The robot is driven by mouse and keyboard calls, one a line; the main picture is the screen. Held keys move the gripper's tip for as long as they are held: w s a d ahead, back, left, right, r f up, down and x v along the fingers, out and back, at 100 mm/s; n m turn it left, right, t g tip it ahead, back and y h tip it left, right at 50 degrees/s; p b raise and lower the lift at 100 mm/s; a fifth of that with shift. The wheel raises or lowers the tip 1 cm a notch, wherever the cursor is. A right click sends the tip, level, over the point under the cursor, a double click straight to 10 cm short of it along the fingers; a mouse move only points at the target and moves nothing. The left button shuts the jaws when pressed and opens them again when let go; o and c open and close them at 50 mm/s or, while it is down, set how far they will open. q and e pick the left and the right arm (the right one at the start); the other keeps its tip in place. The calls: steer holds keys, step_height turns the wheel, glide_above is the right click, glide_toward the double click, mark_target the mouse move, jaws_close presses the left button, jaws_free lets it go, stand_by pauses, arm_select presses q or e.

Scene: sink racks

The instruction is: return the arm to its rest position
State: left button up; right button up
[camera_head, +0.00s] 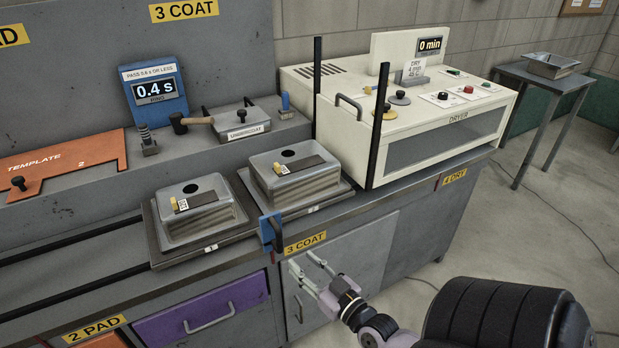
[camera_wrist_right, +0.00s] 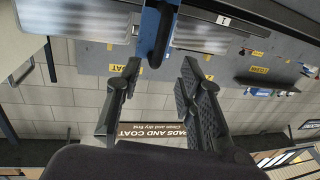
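My right gripper (camera_head: 307,264) is in front of the bench's front face, below the 3 COAT label (camera_head: 305,243). Its two fingers stand apart with nothing between them; the right wrist view also shows this gripper (camera_wrist_right: 160,70) open and empty. A blue clamp-like part with a dark handle (camera_head: 271,233) is on the bench edge, up and left of the fingers. In the right wrist view the blue part (camera_wrist_right: 155,35) lies past the fingertips, apart from them. My left gripper is not in view.
Two lidded metal sinks (camera_head: 196,222) (camera_head: 320,189) sit on dark racks on the bench. The cream dryer (camera_head: 397,113) stands to their right, with dark posts at its left end. A purple drawer (camera_head: 202,310) is below. Open floor (camera_head: 540,240) lies to the right.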

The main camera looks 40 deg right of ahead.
steer(key=shift+s, duration=0.6)
steer(key=s+a+f+g, duration=0.2)
steer(key=s+f+g, duration=0.15)
steer(key=f, duration=0.65)
steer(key=s+a+f+n+g+y, duration=0.15)
steer(key=s+f, duration=0.25)
steer(key=f, duration=0.7)
steer(key=s+a+f+g, duration=0.2)
steer(key=s+f+g, duration=0.15)
steer(key=f, duration=0.65)
steer(key=s+a+f+n+g, duration=0.1)
steer(key=s+a+f+g, duration=0.3)
steer(key=s+f, duration=0.4)
steer(key=s+a+f+n+g, duration=0.1)
steer(key=s+a+f+g, duration=0.3)
steer(key=s+f, duration=0.4)
steer(key=s, duration=0.5)
steer(key=shift+s+a, duration=0.15)
steer(key=shift+s, duration=0.2)
steer(key=shift+g, duration=0.25)
